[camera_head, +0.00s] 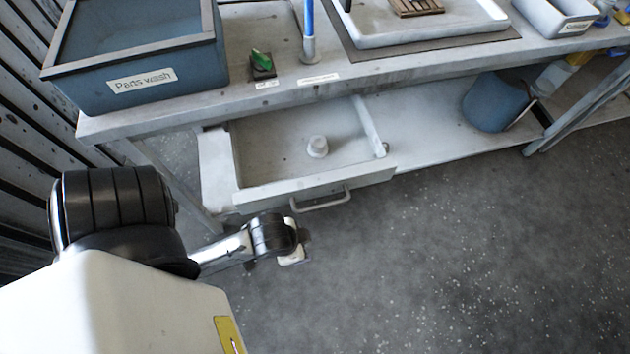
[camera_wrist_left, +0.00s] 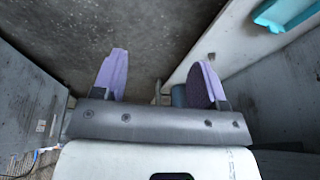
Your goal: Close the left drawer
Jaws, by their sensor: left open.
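The left drawer (camera_head: 370,182) is pulled out from under the workbench in the head view, with its inside showing. A small round grey-white part (camera_head: 317,147) stands in it. The bar handle (camera_head: 322,201) is on its front. My left gripper (camera_head: 292,256) is just in front of and below the drawer front, near the handle's left end, mostly hidden behind my wrist. In the left wrist view its two purple fingers (camera_wrist_left: 160,76) are spread with nothing held between them. I cannot make out the handle in that view. My right gripper is not in view.
The workbench (camera_head: 400,85) carries a blue "Parts wash" bin (camera_head: 140,75), a green switch (camera_head: 261,62), a blue upright tool (camera_head: 309,30) and a white tray (camera_head: 430,32). A blue bucket (camera_head: 495,102) lies on the lower shelf. The floor (camera_head: 450,260) at right is clear.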

